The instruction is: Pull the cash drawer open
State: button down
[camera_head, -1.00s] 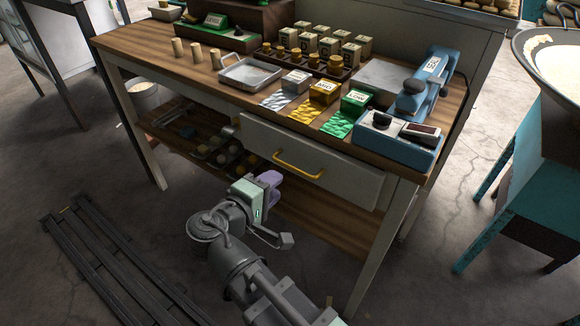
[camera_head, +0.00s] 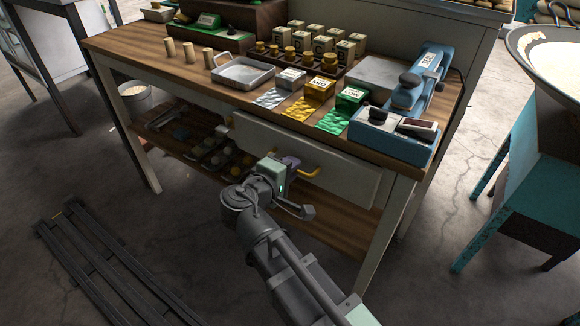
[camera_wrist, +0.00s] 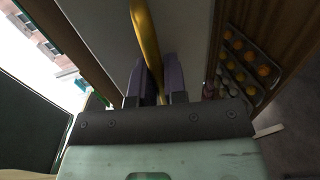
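The pale cash drawer (camera_head: 343,178) sits under the workbench's top, its front looking closed. Its yellow bar handle (camera_head: 311,171) shows just right of my gripper (camera_head: 289,162), which is at the drawer front. In the wrist view, the yellow handle (camera_wrist: 147,38) runs down between the two purple fingers of my gripper (camera_wrist: 158,78). The fingers stand apart, one on each side of the bar, and look open. Whether either finger touches the bar is hard to tell. My wrist hides the left part of the handle in the head view.
The wooden workbench (camera_head: 140,52) carries a metal tray (camera_head: 243,72), coloured bags and a blue device (camera_head: 392,135) above the drawer. A lower shelf (camera_head: 170,140) holds a tray of round items. A teal stand (camera_head: 510,195) is at the right.

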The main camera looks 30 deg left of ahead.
jog(key=shift+s, duration=0.1)
jog(key=f+v, duration=0.2)
jog(key=v, duration=0.8)
jog(key=s+f+v, duration=0.1)
jog(key=f+v, duration=0.1)
jog(key=v, duration=0.9)
jog(key=shift+s+f, duration=0.15)
jog(key=shift+s, duration=0.05)
jog(key=shift+d, duration=0.1)
jog(key=c, duration=1.2)
grip_release()
jog(key=p+v, duration=0.1)
jog(key=v, duration=0.4)
jog(key=p+v, duration=0.1)
jog(key=v, duration=0.4)
jog(key=shift+s, duration=0.4)
